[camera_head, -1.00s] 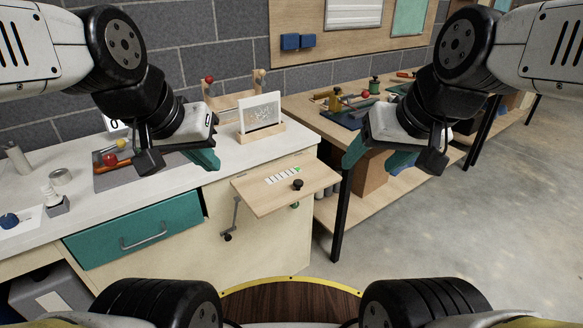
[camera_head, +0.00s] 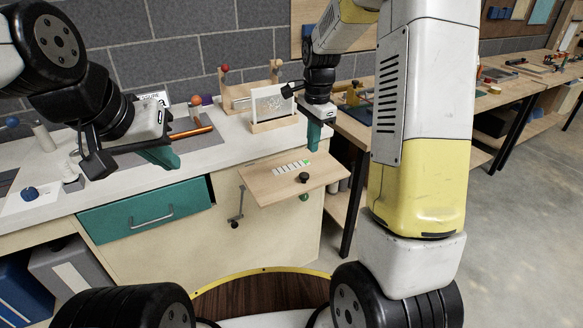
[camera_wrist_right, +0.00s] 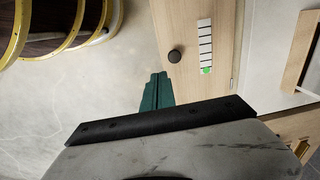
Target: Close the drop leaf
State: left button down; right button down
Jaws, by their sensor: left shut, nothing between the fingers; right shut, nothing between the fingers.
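The drop leaf (camera_head: 262,184) is a light wood board standing out level from the front of the white-topped bench. It also shows in the right wrist view (camera_wrist_right: 190,25). It carries a black knob (camera_head: 304,178) and a white strip (camera_head: 291,167) with a green mark at one end. A grey metal bracket (camera_head: 238,207) sits on the cabinet front below its left side. My left gripper (camera_head: 168,160) is shut and empty above the drawer, left of the leaf.
A framed picture on a wood stand (camera_head: 272,108) stands on the bench behind the leaf. A second workbench (camera_head: 505,92) runs to the right. The floor (camera_head: 515,210) at the right is clear.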

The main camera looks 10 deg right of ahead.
aim_at(308, 188)
jog(key=f, duration=1)
jog(key=w+f, duration=0.1)
jog(key=f, duration=0.3)
jog(key=shift+w+a+f, duration=0.1)
jog(key=shift+a+f, duration=0.15)
jog(key=shift+f, duration=0.15)
jog(key=shift+f, duration=0.1)
